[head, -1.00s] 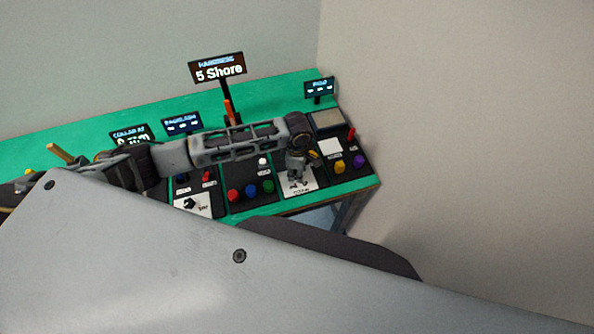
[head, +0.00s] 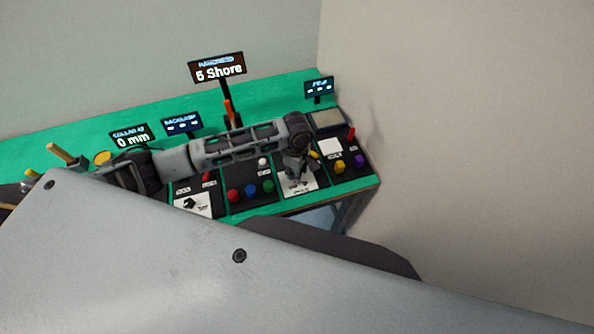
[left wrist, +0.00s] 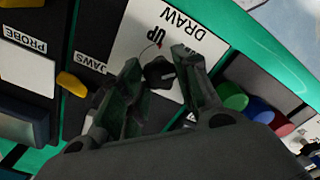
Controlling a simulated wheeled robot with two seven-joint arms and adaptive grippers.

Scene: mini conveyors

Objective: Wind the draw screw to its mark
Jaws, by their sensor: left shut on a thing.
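The draw screw's black knob (left wrist: 158,72) stands on a white plate (left wrist: 125,45) lettered DRAW UP in the left wrist view. A small red mark (left wrist: 159,44) with a thin curved line lies on the plate beside the knob. My left gripper (left wrist: 158,60) is shut on the knob, a finger on either side. In the head view my left gripper (head: 297,177) is over the white plate (head: 301,190) at the right of the bench and hides the knob. My right gripper is not in view.
A display (head: 131,137) reads 0 mm; another (head: 218,70) reads 5 Shore. Walls close off the back and right.

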